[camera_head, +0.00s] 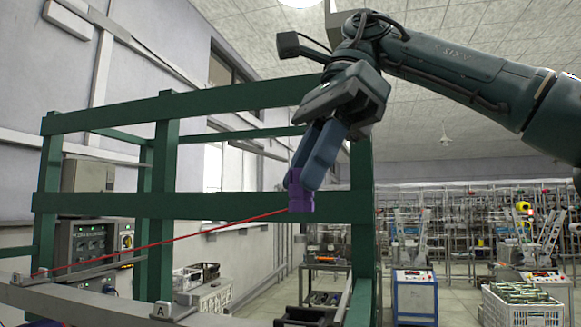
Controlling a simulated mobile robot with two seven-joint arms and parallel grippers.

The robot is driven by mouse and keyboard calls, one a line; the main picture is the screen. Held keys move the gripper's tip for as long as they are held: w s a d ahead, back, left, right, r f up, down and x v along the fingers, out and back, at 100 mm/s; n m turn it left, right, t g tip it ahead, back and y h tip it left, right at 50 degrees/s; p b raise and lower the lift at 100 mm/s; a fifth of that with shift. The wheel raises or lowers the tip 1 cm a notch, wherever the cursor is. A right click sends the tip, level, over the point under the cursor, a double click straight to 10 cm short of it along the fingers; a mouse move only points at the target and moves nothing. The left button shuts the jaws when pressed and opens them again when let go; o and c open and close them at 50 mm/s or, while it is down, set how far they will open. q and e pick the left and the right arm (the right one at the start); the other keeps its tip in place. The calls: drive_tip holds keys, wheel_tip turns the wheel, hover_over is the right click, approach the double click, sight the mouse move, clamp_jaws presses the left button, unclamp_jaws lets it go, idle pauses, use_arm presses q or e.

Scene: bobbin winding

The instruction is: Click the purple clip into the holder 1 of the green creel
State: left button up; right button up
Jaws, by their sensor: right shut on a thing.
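The green creel (110,206) is a frame of thick green beams and posts in the left and middle of the head view. My right gripper (309,178) comes down from the upper right and is shut on the purple clip (300,200). The clip is in front of the middle crossbar, near its right end. I cannot tell whether it touches the bar. A red thread (180,237) runs from the clip down to the lower left. I cannot make out holder 1 at the clip. My left gripper is not in view.
A light rail with a tag marked A (161,309) crosses the lower left. A control box (90,243) is behind the creel at the left. A white crate (524,306) with green things stands at the lower right. Machines and racks fill the background.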

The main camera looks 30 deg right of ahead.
drive_tip(key=shift+f, duration=0.3)
drive_tip(key=f, duration=0.6)
drive_tip(key=shift+s+d+f, duration=0.1)
drive_tip(key=shift+s, duration=0.1)
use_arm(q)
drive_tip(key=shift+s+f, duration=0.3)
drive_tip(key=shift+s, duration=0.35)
use_arm(e)
drive_tip(key=shift+a, duration=0.3)
drive_tip(key=shift+f, duration=0.2)
drive_tip(key=shift+f+b, duration=0.6)
drive_tip(key=shift+f, duration=0.15)
drive_tip(key=shift+f+b, duration=0.6)
drive_tip(key=shift+f, duration=0.45)
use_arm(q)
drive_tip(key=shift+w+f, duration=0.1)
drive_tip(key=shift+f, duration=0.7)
